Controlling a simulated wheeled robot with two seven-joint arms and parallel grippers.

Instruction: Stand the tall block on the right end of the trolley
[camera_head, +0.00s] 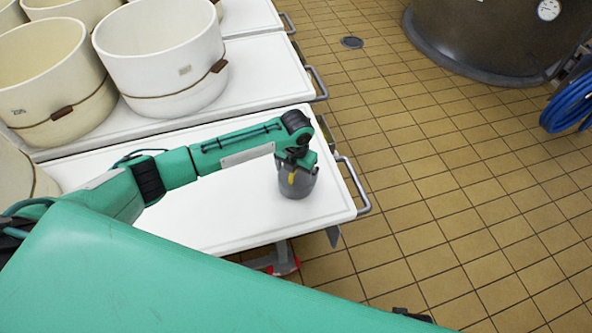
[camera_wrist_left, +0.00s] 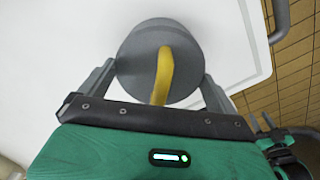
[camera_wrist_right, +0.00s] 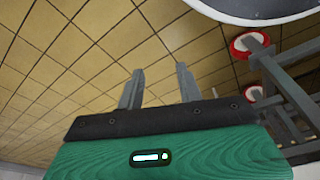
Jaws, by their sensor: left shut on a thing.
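The tall block is a grey cylinder (camera_head: 297,188) with a yellow strip on it. It is upright at the right end of the white trolley (camera_head: 232,225), near the edge with the grey handle. My left gripper (camera_head: 296,168) is shut on the block from above. In the left wrist view, the block's round top (camera_wrist_left: 140,50) and the curved yellow strip lie between the two fingers of the left gripper (camera_wrist_left: 158,70). I cannot tell whether its base touches the trolley top. My right gripper (camera_wrist_right: 160,69) is open and empty above the tiled floor.
Cream tubs (camera_head: 160,55) stand on more white trolleys behind. Grey handles (camera_head: 355,188) stick out from the trolley ends. A large dark vat (camera_head: 480,35) and a blue hose (camera_head: 568,108) are at the upper right. The tiled floor between is clear, with a drain (camera_head: 352,42).

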